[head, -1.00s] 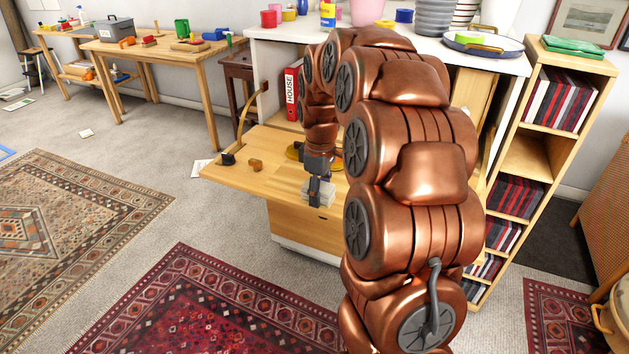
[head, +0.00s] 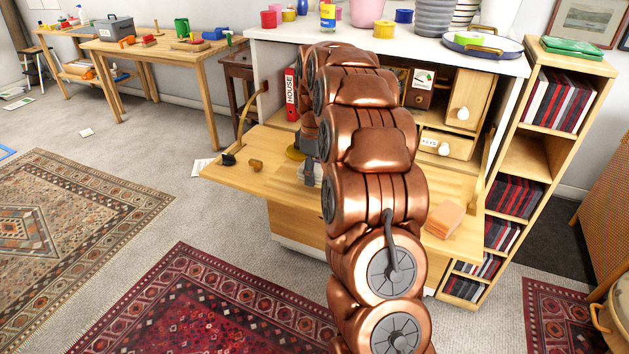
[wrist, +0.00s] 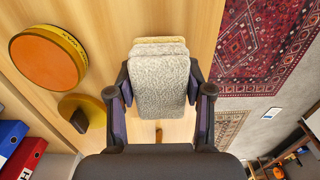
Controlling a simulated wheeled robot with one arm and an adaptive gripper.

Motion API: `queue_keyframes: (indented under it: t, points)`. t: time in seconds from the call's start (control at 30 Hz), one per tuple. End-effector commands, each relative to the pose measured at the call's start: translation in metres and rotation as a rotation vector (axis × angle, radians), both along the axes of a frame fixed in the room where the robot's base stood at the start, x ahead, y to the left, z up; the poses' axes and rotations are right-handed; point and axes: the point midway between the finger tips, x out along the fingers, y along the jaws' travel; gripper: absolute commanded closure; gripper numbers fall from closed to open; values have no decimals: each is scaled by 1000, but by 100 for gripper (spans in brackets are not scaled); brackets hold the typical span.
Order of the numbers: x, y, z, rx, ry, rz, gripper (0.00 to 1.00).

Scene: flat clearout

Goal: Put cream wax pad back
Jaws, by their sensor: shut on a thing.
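My gripper (wrist: 160,92) is shut on a cream, fleecy pad (wrist: 160,70) in the wrist view, with one finger on each side. A thin yellowish layer shows at the pad's far edge; I cannot tell if it is a second pad. In the head view my gripper (head: 310,180) is over the fold-down wooden desk flap (head: 240,180), partly hidden by my arm. A round tin with an orange face and lettering like "WAX" (wrist: 45,60) lies left of the pad in the wrist view.
An orange block (head: 445,220) lies on the flap's right part. Small drawers (head: 447,143) stand behind it. A red binder (head: 291,95) stands in the cabinet at left. A dark lamp-like piece (head: 229,159) and a brown knob (head: 256,165) sit at the flap's left.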

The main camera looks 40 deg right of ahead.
Motion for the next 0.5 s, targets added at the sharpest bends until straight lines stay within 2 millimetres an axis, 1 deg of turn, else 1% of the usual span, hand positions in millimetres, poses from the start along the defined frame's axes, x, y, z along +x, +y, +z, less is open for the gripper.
queue_keyframes:
  t: [0.23, 0.5]
  points:
    - [-1, 0, -30, 2, 5, 0, 87]
    - [-1, 0, -31, 0, 1, 0, 87]
